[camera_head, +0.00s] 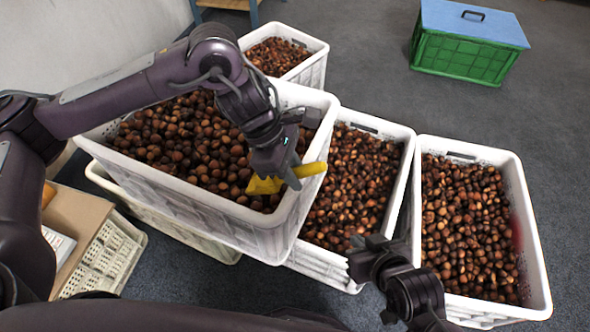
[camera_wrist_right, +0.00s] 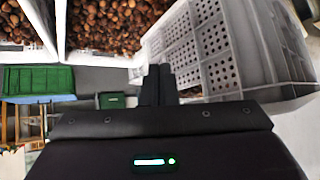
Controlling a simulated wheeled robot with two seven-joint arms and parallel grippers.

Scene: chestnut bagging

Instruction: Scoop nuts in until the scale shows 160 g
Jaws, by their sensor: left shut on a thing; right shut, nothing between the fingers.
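My left gripper (camera_head: 288,174) is shut on the handle of a yellow scoop (camera_head: 263,186). The scoop is low over the nuts in the raised white crate (camera_head: 165,187), near its right wall; whether it holds nuts is hard to tell. Brown nuts (camera_head: 185,135) fill much of this crate. My right gripper (camera_head: 357,256) is shut and empty, in front of the middle crate; its closed fingers also show in the right wrist view (camera_wrist_right: 158,84). A white object (camera_head: 58,243) lies by a cardboard box at the left, partly cut off by my arm; no scale reading is legible.
More white crates of nuts stand at the middle (camera_head: 400,185), right (camera_head: 535,260) and back (camera_head: 318,68). An empty-looking perforated white crate (camera_head: 112,255) is at lower left beside the cardboard box (camera_head: 78,212). A green crate with blue lid (camera_head: 465,55) stands on open floor.

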